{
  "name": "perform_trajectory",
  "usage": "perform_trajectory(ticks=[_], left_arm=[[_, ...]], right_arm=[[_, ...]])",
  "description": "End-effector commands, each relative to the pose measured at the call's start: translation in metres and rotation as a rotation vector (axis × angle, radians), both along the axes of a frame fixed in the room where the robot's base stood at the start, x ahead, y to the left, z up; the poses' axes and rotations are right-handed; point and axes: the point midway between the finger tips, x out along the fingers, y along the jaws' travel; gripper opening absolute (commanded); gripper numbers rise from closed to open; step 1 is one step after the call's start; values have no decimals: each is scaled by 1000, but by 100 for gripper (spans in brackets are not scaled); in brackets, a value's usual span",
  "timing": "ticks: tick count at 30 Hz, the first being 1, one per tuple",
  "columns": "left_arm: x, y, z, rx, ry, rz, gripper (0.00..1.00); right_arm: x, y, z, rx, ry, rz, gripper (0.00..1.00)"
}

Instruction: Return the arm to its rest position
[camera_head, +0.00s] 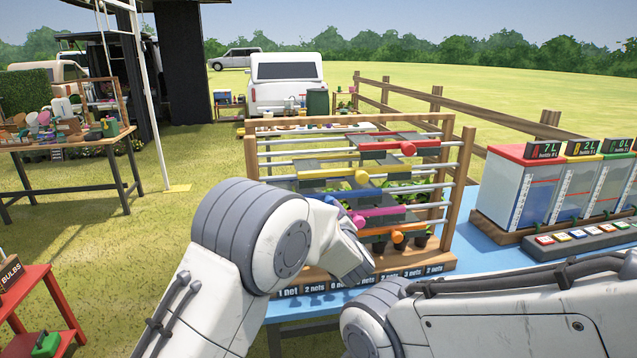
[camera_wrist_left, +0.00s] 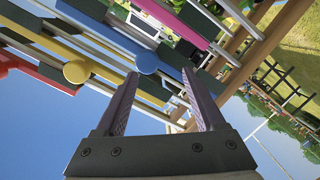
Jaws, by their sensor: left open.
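My left arm (camera_head: 265,235) reaches in from the lower left in the head view and bends in front of the wooden rack. Its hand is mostly hidden behind its own links. In the left wrist view my left gripper (camera_wrist_left: 158,95) is open, with nothing between its fingers. Its fingertips point at the rack's coloured trays, close to the blue knob (camera_wrist_left: 147,63); I cannot tell whether they touch. My other arm (camera_head: 500,310) crosses the lower right of the head view, and its gripper does not show.
The rack (camera_head: 463,190) holds sliding trays with red, yellow, magenta and orange knobs on a blue table (camera_head: 495,260). Liquid tanks (camera_head: 520,190) and a button strip (camera_head: 580,240) stand at the right. A red stand (camera_head: 50,300) is at lower left.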

Motion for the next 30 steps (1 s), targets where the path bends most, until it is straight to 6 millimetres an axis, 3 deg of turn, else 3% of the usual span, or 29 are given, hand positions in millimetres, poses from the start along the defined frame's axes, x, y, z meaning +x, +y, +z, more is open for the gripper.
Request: perform_trajectory(ticks=[1,2,5,9,12,18,30], left_arm=[[-2,24,2,38,68,-55,71],[-7,35,-2,65,121,-99,71],[-41,76,-23,164,323,-241,71],[-120,132,-61,284,617,-392,71],[-168,159,-79,334,764,-451,71],[-236,193,-99,389,956,-518,71],[-334,232,-116,453,1213,-596,71]], right_arm=[[0,0,0,0,0,0,73],[0,0,0,0,0,0,73],[0,0,0,0,0,0,73],[0,0,0,0,0,0,73],[0,0,0,0,0,0,73],[0,0,0,0,0,0,73],[0,0,0,0,0,0,73]])
